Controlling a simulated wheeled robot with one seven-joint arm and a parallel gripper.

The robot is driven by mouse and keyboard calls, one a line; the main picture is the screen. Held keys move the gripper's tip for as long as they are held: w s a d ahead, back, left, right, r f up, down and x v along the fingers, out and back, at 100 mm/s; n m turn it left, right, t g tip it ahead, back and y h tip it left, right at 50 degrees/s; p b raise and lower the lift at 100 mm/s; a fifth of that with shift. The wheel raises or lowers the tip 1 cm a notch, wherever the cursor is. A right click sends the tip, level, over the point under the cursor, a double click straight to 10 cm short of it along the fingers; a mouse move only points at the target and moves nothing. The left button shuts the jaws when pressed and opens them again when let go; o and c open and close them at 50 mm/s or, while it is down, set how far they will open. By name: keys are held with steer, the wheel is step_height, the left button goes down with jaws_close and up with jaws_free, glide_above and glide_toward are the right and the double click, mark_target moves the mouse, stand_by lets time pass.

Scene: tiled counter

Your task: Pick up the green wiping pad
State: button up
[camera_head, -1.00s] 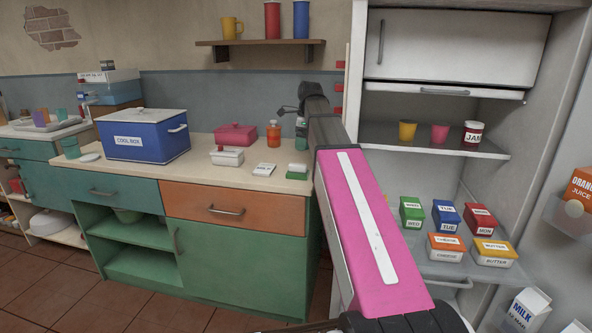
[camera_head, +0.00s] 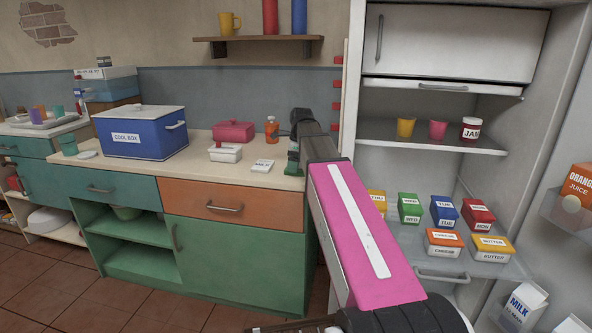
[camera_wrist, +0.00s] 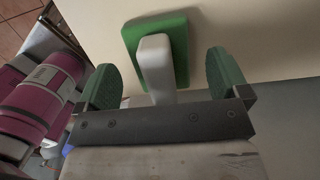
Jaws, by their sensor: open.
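The green wiping pad (camera_wrist: 180,50) lies on the counter and has a white upright handle (camera_wrist: 155,62). In the wrist view it sits just ahead of my gripper (camera_wrist: 163,76). My gripper is open, with one green finger on each side of the handle and gaps between. In the head view my gripper is low over the counter's right end, and my arm and fingers largely hide the pad.
On the counter (camera_head: 203,169) stand a white card (camera_head: 262,165), a white tub (camera_head: 226,153), a red box (camera_head: 233,131), an orange bottle (camera_head: 271,129) and a blue cool box (camera_head: 140,135). The open fridge is at right, close beside my arm.

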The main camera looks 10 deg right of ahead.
steer(key=shift+f, duration=0.7)
steer(key=c, duration=1)
steer(key=shift+r, duration=0.15)
steer(key=shift+w+r, duration=0.1)
steer(key=shift+r, duration=0.45)
steer(key=r, duration=0.2)
steer(key=a+r, duration=0.1)
steer(key=shift+s+r, duration=0.25)
steer(key=shift+s, duration=0.15)
steer(key=s+a+r, duration=0.5)
steer(key=a+r, duration=0.1)
steer(key=a, duration=0.3)
steer(key=shift+a+r, duration=0.1)
